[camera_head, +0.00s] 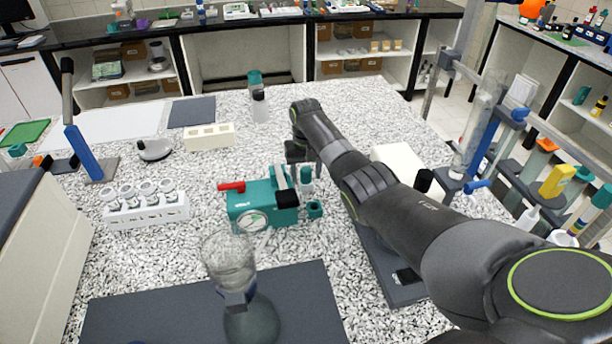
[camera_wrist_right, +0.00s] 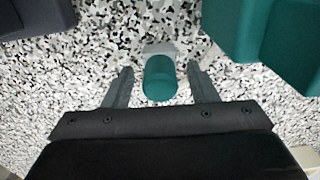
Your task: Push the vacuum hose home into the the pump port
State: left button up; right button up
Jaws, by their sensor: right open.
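A teal pump (camera_head: 262,203) with a red handle (camera_head: 231,186) and a round gauge (camera_head: 252,222) stands mid-table. A small teal fitting (camera_head: 315,209) is at its right side; I cannot tell whether it is the port. My right gripper (camera_wrist_right: 159,86) is open, its fingers on either side of a teal cylindrical end (camera_wrist_right: 159,78) that may be the hose end. A gap shows beside each finger. This end also shows just below the gripper in the head view (camera_head: 306,174). A teal body (camera_wrist_right: 265,40), likely the pump, is at upper right in the wrist view. My left gripper is not in view.
A white rack of jars (camera_head: 147,212) is left of the pump. A glass vessel (camera_head: 229,262) stands in front, over a dark mat (camera_head: 305,300). A white block (camera_head: 209,137) and a bottle (camera_head: 260,106) are behind. Speckled tabletop is clear around the pump's back.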

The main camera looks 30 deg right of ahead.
aim_at(306, 169)
jog(key=shift+p, duration=0.3)
jog(key=shift+c, duration=0.4)
grip_shut()
jog(key=shift+r+p, duration=3)
jog(key=shift+p, duration=0.3)
jog(key=shift+r+p, duration=1.55)
jog(key=shift+p, duration=0.25)
jog(key=shift+f, duration=0.1)
